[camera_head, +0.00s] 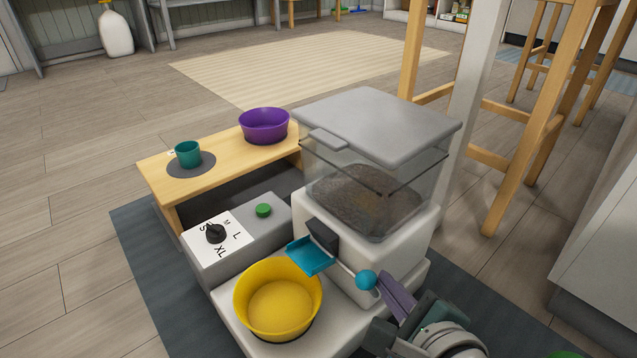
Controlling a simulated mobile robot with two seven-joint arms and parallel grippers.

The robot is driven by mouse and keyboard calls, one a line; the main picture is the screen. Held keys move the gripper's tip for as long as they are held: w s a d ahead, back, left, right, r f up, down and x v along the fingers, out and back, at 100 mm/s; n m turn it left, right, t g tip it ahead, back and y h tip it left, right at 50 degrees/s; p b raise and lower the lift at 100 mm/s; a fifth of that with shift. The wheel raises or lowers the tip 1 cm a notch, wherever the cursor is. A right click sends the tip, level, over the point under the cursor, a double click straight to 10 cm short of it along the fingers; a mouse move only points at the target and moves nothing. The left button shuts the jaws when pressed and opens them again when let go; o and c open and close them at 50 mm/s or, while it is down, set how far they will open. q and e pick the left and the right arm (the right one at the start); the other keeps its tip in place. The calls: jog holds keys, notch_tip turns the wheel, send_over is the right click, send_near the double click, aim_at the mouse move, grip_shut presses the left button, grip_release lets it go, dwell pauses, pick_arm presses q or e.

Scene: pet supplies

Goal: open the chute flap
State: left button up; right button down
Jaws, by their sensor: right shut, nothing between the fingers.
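The feeder (350,215) has a clear hopper of brown kibble under a grey lid. The teal chute flap (310,257) juts outward below the dark chute (322,234), above and behind the yellow bowl (276,312). A thin grey rod runs from near the flap to a blue ball knob (366,280). My right gripper (386,287), with purple fingers, is shut and empty just right of the knob. I cannot tell whether its tips touch the knob. My left gripper is out of view.
A grey control box (262,228) left of the chute has a black dial (215,233) and a green button (263,210). Behind it, a low wooden stand (220,156) holds a teal cup (187,154) and a purple bowl (264,125). Wooden stool legs stand at right.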

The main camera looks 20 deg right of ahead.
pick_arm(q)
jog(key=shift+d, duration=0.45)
pick_arm(e)
jog(key=shift+s+a+f, duration=0.25)
jog(key=shift+a+f, duration=0.1)
jog(key=shift+a, duration=0.2)
jog(key=shift+s+a+f, duration=0.25)
jog(key=shift+a+f, duration=0.1)
jog(key=shift+a, duration=0.15)
